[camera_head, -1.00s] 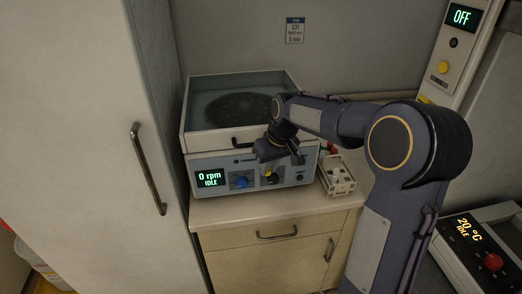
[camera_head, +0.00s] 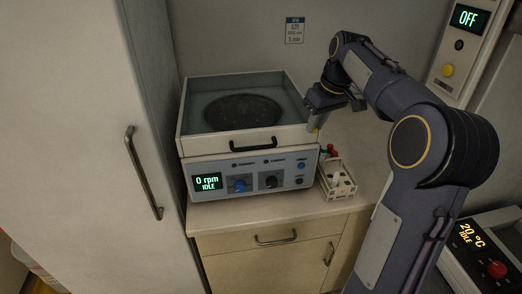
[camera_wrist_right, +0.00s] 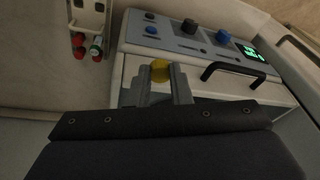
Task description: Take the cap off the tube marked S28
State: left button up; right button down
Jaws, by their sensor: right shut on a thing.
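My right gripper (camera_head: 318,112) is over the right front corner of the centrifuge. In the right wrist view its two fingers (camera_wrist_right: 160,84) are shut on a yellow cap (camera_wrist_right: 160,69). A bit of yellow also shows below the fingers in the head view. I cannot tell whether a tube is under the cap. A white rack (camera_head: 337,180) stands on the counter right of the centrifuge, with a pale tube in it. Red-capped tubes (camera_head: 330,150) are by its back; they also show in the right wrist view (camera_wrist_right: 78,45). No S28 mark is readable. My left gripper is not in view.
The centrifuge (camera_head: 250,180) reads 0 rpm, IDLE; its see-through top shows a dark rotor (camera_head: 243,111). A tall cabinet (camera_head: 80,130) stands at the left. A device reading 20 °C (camera_head: 470,235) is at lower right. The counter front (camera_head: 265,215) is clear.

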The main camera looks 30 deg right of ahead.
aim_at(335, 178)
jog(key=i+l, duration=0.7)
jog(key=l, duration=0.25)
